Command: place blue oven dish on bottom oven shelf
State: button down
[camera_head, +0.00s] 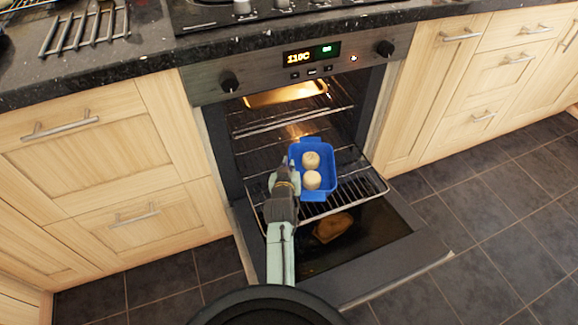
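The blue oven dish (325,190) holds two pale round pieces of food (311,170). It appears over the front part of the pulled-out lower wire shelf (352,190) of the open oven (225,130). Whether the dish rests on the shelf or is just above it is hard to tell. My gripper (284,174) reaches up from below and meets the left edge of the dish. The arm hides part of the shelf's left side. The fingertips are small and partly blocked, so their grip on the dish wall is unclear.
A lit upper shelf holds a golden tray (285,93) inside the oven. The oven door (390,250) is folded down, with a brown item (333,228) seen low, below the shelf. Wooden cabinets (100,165) flank the oven. The tiled floor (500,200) at right is clear.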

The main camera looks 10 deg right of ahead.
jog(key=shift+r, duration=0.3)
jog(key=shift+f, duration=0.15)
jog(key=c, duration=2.3)
grip_release()
jog(key=shift+f, duration=0.2)
jog(key=o, duration=0.5)
jog(key=shift+r, duration=0.1)
